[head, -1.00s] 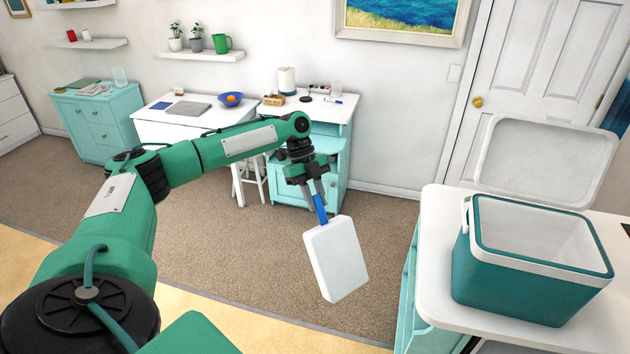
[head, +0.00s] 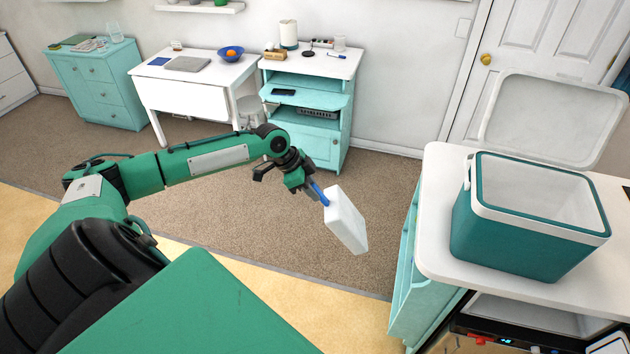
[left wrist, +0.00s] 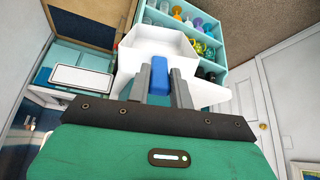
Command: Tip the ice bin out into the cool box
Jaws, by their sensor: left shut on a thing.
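The ice bin (head: 346,222) is a white box with a blue handle, held in the air over the carpet, left of the counter and tilted. My left gripper (head: 314,188) is shut on its blue handle. In the left wrist view the fingers (left wrist: 160,82) are on either side of the blue handle, with the white bin (left wrist: 150,62) beyond. I cannot make out any ice in it. The cool box (head: 515,240), teal with a white rim, stands on the counter at the right, its lid (head: 550,118) open at the back. My right gripper is not in view.
The white counter (head: 445,205) has teal sides, and an open white compartment (head: 520,312) shows below it. A teal cabinet (head: 325,145) and a white desk (head: 180,105) stand at the back wall. Carpet between is clear. The wrist view shows shelves (left wrist: 212,25) with coloured items.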

